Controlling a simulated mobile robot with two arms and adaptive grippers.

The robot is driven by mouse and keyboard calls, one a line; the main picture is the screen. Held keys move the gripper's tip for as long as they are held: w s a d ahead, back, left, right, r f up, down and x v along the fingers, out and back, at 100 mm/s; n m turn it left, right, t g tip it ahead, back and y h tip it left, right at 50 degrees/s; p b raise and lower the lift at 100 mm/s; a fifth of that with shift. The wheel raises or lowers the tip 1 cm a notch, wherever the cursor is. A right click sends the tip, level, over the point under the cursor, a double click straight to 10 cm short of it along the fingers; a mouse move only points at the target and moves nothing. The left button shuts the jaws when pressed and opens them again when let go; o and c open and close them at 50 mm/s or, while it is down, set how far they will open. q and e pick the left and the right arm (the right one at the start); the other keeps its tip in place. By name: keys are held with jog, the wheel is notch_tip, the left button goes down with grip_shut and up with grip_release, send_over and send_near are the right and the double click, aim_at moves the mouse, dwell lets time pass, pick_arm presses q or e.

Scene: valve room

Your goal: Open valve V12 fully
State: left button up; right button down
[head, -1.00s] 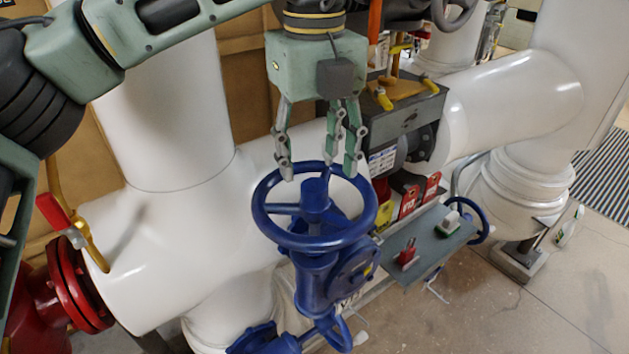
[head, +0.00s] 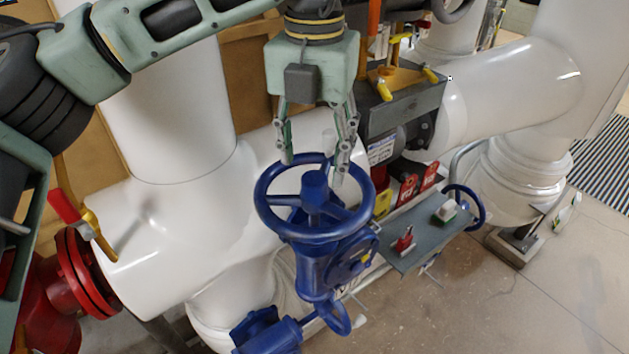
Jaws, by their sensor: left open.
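A blue valve with a round blue handwheel (head: 314,238) stands in the middle of the head view, with its blue body (head: 318,270) below. I cannot read a V12 label on it. My left gripper (head: 314,165) points down over the far side of the wheel. Its fingers are apart with nothing between them, and their tips overlap the far rim in the picture. Whether they touch the rim I cannot tell. My right gripper does not show.
A small grey shelf (head: 424,238) right of the wheel carries a red padlock-like item (head: 404,239) and a white-green one (head: 446,212). Red tags (head: 409,187) hang behind. White pipes (head: 180,245) surround the valve.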

aim_at(315, 177)
pick_arm(q)
jog(key=shift+f+b, duration=2.05)
jog(key=shift+f, duration=0.8)
jog(key=shift+s+f, duration=0.1)
jog(key=shift+f, duration=0.25)
jog(key=c, duration=1.3)
jog(key=shift+o, duration=0.2)
jog(key=shift+f, duration=0.1)
